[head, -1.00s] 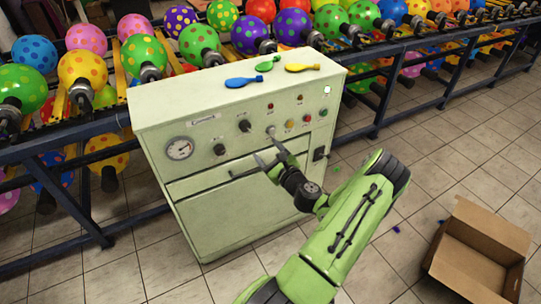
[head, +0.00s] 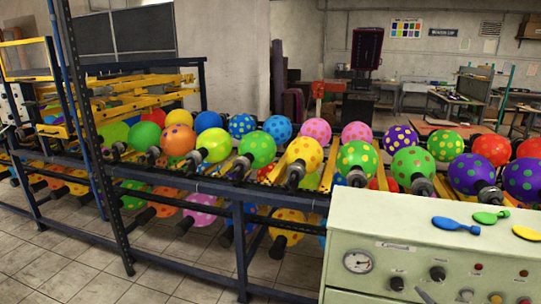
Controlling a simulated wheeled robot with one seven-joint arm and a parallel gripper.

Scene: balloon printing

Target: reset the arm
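My arm is almost wholly out of the head view. Only a thin grey sliver, which looks like a fingertip of my gripper (head: 425,295), shows at the bottom edge in front of the control cabinet (head: 385,222). The rest of my gripper is cut off, so its opening and anything in it are hidden. The pale green cabinet stands at the lower right with a round gauge (head: 358,261), black knobs (head: 437,272) and small coloured lights on its front.
Blue (head: 456,226), green (head: 491,216) and yellow (head: 527,233) flat balloons lie on the cabinet top. A dark blue rack (head: 225,190) of dotted balloons runs behind and left of it. Tiled floor (head: 95,280) is clear at the lower left. Work benches stand at the back.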

